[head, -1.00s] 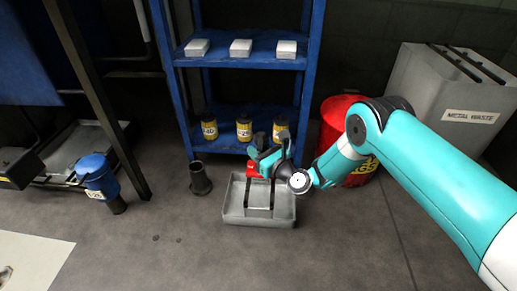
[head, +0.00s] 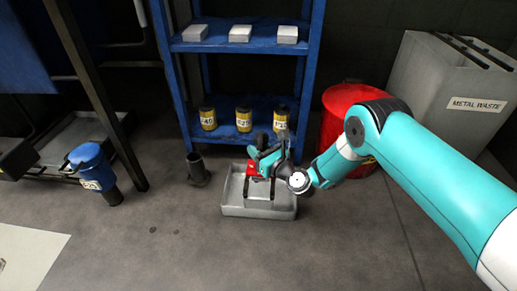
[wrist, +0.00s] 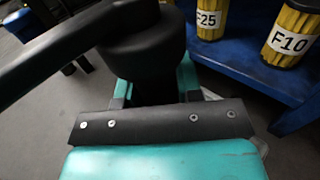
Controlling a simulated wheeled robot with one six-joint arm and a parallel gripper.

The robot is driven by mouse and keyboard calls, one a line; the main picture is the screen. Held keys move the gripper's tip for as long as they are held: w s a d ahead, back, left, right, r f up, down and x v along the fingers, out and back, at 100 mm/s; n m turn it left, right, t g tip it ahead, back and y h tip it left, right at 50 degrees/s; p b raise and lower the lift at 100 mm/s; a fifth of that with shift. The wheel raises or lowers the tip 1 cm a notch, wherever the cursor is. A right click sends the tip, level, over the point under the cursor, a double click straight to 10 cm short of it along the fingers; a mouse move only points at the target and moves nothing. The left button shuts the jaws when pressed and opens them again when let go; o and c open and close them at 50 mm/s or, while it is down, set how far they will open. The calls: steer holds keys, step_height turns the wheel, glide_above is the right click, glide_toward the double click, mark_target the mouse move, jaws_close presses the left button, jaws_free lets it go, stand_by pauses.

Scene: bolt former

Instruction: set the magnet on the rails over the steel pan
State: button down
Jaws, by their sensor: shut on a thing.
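The steel pan (head: 259,212) is a shallow grey tray on the floor in front of the blue shelf. Two dark rails (head: 272,188) run across it from front to back. My gripper (head: 257,163) is over the back part of the pan, shut on a small red block, which I take for the magnet (head: 251,169). Part of the magnet is hidden behind my gripper, and I cannot tell whether it touches the rails. In the wrist view, dark and teal parts fill the middle; no red shows there, and the pan is mostly hidden.
A dark open cylinder (head: 197,169) stands just left of the pan. The blue shelf (head: 183,110) behind holds yellow canisters (head: 244,119) and white blocks. A red bin (head: 345,101) and metal waste box (head: 440,90) are at right.

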steer(key=shift+r, duration=0.1)
steer(key=c, duration=0.7)
jaws_free()
